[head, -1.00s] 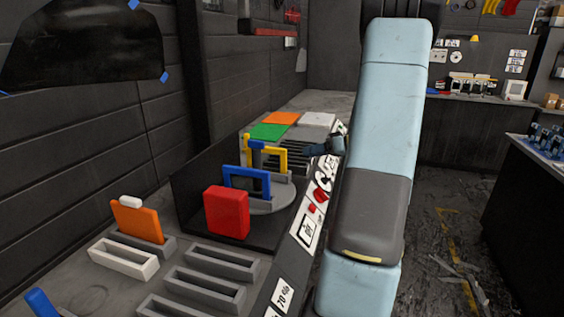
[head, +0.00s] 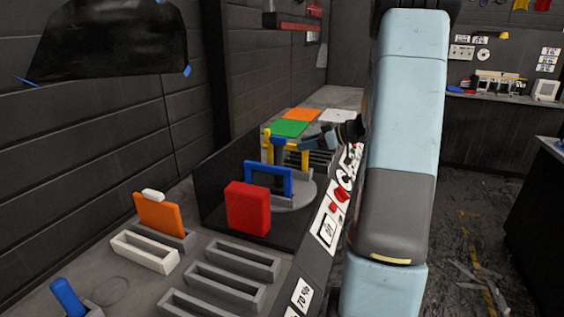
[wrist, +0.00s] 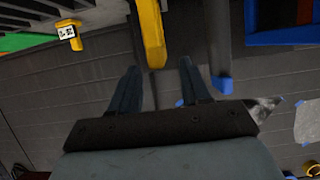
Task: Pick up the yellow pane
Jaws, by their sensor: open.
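The yellow pane (head: 305,162), an upright frame, stands at the round grey stand behind the blue pane (head: 269,178). My gripper (head: 318,140) reaches in from the right at the height of the yellow pane's top and partly covers it. In the wrist view my gripper (wrist: 158,72) is open and empty. A yellow bar of the pane (wrist: 150,35) shows ahead, its near end lying between the two fingertips in the picture. I cannot tell how deep it sits between them, or whether they touch.
A red block (head: 248,208) stands in front of the blue pane. An orange pane (head: 160,213) stands in a slotted holder at the left. Empty grey holders (head: 234,258) lie in front. Green (head: 286,128) and white (head: 337,115) sheets lie behind. A dark wall runs along the left.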

